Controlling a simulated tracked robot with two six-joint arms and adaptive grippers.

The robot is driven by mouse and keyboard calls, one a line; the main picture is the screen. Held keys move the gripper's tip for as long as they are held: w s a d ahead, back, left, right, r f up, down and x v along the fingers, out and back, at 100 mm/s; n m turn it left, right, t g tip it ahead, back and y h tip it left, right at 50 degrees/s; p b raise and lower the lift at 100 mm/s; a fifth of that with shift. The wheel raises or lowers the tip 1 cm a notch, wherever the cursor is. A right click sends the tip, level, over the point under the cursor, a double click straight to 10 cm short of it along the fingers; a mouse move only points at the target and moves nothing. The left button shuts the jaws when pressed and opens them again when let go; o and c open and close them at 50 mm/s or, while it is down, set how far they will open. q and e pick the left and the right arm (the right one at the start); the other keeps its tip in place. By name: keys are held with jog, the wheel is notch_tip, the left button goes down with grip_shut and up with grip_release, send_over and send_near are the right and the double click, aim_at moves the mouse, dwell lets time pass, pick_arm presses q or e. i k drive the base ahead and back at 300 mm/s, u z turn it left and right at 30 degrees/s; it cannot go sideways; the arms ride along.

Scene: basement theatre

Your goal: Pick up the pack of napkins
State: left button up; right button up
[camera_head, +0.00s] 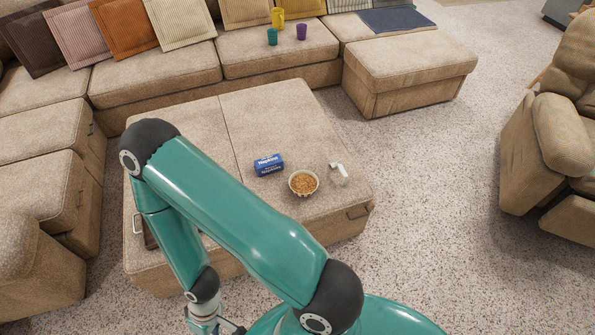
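The pack of napkins (268,165) is a small blue box with white lettering. It lies on the beige upholstered ottoman (272,112), left of a bowl of brown snacks (303,183). One of my teal arms crosses the front of the view. It bends at a black joint over the ottoman's left side and drops to a grey wrist at the bottom edge. Its gripper is cut off below the frame, well apart from the napkins. My other gripper is not in view. The pack is unobstructed and nothing holds it.
A white item with a clear part (339,174) lies right of the bowl. A brown tray edge (148,232) shows partly behind my arm. A sectional sofa (160,75) with cushions and cups stands behind and left. An armchair (560,140) is right; carpet (435,190) between is clear.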

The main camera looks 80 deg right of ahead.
aim_at(271, 164)
jog(key=z, duration=0.1)
jog(key=k, duration=0.45)
jog(key=z, duration=1.05)
jog(key=i, duration=0.8)
jog(key=z, duration=0.2)
jog(key=k, duration=0.8)
jog(key=z, duration=0.2)
jog(key=i, duration=0.9)
jog(key=u, duration=0.1)
